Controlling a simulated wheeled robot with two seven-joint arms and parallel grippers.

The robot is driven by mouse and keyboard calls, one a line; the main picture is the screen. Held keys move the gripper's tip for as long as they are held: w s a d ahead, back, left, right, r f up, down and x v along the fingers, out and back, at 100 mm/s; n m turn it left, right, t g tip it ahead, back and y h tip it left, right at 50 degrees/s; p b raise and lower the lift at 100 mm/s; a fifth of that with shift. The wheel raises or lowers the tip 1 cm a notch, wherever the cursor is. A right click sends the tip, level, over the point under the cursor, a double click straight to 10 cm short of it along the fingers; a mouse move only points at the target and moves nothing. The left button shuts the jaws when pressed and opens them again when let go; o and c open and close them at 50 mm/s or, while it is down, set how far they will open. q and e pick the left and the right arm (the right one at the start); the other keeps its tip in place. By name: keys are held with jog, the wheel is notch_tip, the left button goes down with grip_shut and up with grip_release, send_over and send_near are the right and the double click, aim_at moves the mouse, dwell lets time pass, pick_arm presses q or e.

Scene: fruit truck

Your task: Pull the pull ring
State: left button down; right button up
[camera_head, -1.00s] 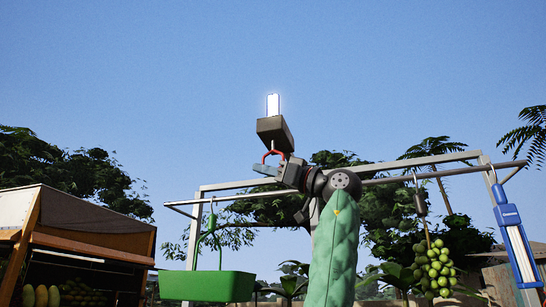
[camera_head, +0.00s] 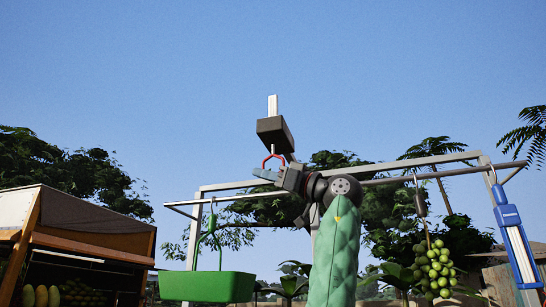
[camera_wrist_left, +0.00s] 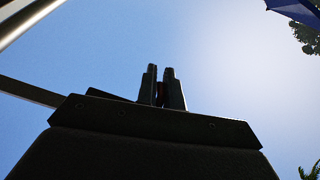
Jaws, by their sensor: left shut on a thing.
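The red pull ring (camera_head: 273,157) hangs under a dark box (camera_head: 274,132) with a light tube (camera_head: 272,105) on top, high against the sky. In the head view the tube looks whitish-grey and unlit. My left gripper (camera_head: 268,173) is at the lower part of the ring and is shut on it; the ring's upper part shows above the fingers. In the left wrist view the fingers (camera_wrist_left: 160,88) stand close together with a dark reddish piece between them. My right gripper is not in view.
A metal frame (camera_head: 440,157) spans behind my arm. From it hang a green basket (camera_head: 206,287), a bunch of green fruit (camera_head: 434,268) and a blue-and-white device (camera_head: 514,240). A fruit truck (camera_head: 85,225) stands at the left. Open sky surrounds the box.

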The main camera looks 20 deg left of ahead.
pick_arm(q)
jog(key=shift+r+p, duration=0.45)
jog(key=shift+r, duration=0.45)
jog(key=c, duration=0.6)
grip_release()
jog(key=shift+d+f, duration=0.15)
jog(key=shift+b+v, duration=0.55)
jog(key=shift+v, duration=1.5)
jog(key=v, duration=0.2)
jog(key=shift+d+f, duration=0.1)
jog(key=shift+d, duration=0.2)
jog(key=shift+w, duration=0.1)
